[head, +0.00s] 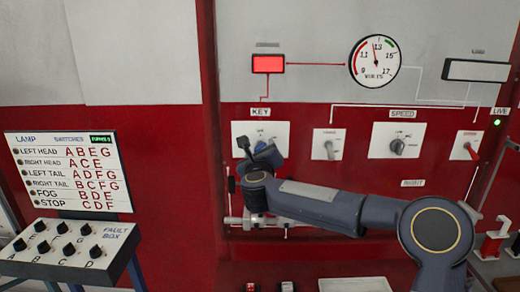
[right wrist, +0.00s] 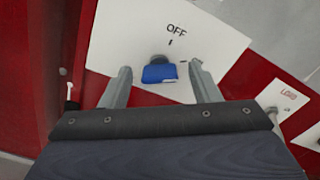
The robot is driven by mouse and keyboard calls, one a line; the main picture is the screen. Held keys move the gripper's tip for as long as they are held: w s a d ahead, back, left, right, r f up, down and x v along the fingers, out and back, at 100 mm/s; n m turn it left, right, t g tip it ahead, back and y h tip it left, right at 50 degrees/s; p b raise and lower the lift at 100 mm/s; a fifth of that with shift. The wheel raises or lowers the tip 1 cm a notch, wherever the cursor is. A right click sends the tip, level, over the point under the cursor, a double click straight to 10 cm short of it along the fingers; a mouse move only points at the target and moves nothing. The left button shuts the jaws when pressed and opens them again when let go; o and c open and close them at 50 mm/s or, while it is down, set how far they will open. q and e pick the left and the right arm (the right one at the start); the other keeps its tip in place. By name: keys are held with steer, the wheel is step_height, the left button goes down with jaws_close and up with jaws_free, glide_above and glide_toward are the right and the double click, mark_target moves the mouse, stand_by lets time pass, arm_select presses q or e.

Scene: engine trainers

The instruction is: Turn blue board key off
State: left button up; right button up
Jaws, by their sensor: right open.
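The blue key (head: 261,147) sits in the white plate under the KEY label (head: 260,112) on the red board. In the right wrist view the blue key (right wrist: 160,73) shows as a flat blue head in a dark round lock, below the word OFF (right wrist: 177,29) and a short mark. My right gripper (head: 252,146) is at the plate and covers part of it in the head view. Its two fingers (right wrist: 161,72) are open, one on each side of the key, with a gap on both sides. Which mark the key points at is unclear. My left gripper is out of view.
Right of the key plate are a toggle switch plate (head: 328,145), a SPEED knob (head: 397,146) and a red-handled switch (head: 471,149). A red lit lamp (head: 268,64) and a volt gauge (head: 374,62) sit above. A fault box (head: 68,249) stands at lower left.

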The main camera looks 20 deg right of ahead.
steer(key=shift+c, duration=0.2)
steer(key=c, duration=0.9)
steer(key=shift+c, duration=0.2)
steer(key=shift+n, duration=0.3)
steer(key=shift+n+p, duration=1.1)
steer(key=shift+n, duration=4.5)
